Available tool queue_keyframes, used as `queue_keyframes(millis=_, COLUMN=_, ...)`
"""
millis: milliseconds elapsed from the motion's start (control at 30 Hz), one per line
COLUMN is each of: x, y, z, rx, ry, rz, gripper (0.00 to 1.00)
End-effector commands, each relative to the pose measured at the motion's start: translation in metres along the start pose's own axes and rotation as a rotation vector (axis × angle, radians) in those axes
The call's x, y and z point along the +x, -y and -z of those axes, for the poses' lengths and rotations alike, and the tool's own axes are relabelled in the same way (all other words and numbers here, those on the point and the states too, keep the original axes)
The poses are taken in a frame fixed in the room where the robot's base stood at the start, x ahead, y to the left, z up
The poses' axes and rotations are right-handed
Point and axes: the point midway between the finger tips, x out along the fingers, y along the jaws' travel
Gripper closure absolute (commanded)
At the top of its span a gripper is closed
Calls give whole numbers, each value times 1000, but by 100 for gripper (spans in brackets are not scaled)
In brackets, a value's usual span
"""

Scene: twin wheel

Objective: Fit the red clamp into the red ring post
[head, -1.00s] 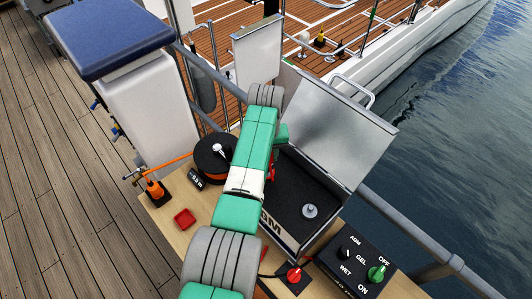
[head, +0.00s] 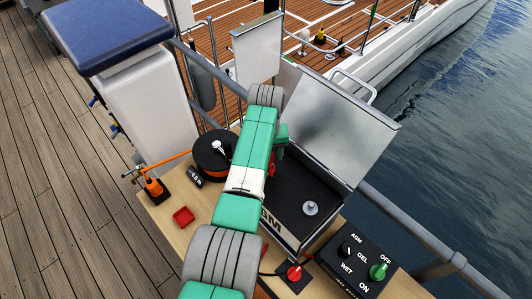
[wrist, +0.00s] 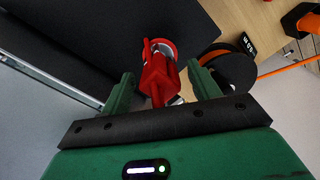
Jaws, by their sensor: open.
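The red clamp (wrist: 155,80) lies between the two green fingers of my gripper (wrist: 160,72) in the wrist view. The fingers are apart, with a gap on each side of the clamp. The red ring post (wrist: 166,48) shows just beyond the clamp as a red ring around a pale metal top. The clamp overlaps it in the picture; I cannot tell whether it is seated on the post. In the head view a bit of red (head: 272,170) shows beside my arm at the box, and my arm hides most of the gripper and clamp.
The black-topped box (head: 290,190) has its lid (head: 335,125) open, with a grey post (head: 311,209) on top. A black reel (head: 212,155), red tray (head: 184,216), orange bottle (head: 153,186), red knob (head: 294,273) and switch panel (head: 357,262) surround it.

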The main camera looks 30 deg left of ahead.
Motion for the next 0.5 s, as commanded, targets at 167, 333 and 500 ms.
queue_keyframes(millis=167, x=-12, y=0, z=0, rx=0, ry=-1, rz=-1, gripper=39)
queue_keyframes(millis=333, x=-48, y=0, z=0, rx=0, ry=-2, rz=-2, gripper=39)
queue_keyframes(millis=500, x=-72, y=0, z=0, rx=0, ry=-1, rz=-1, gripper=39)
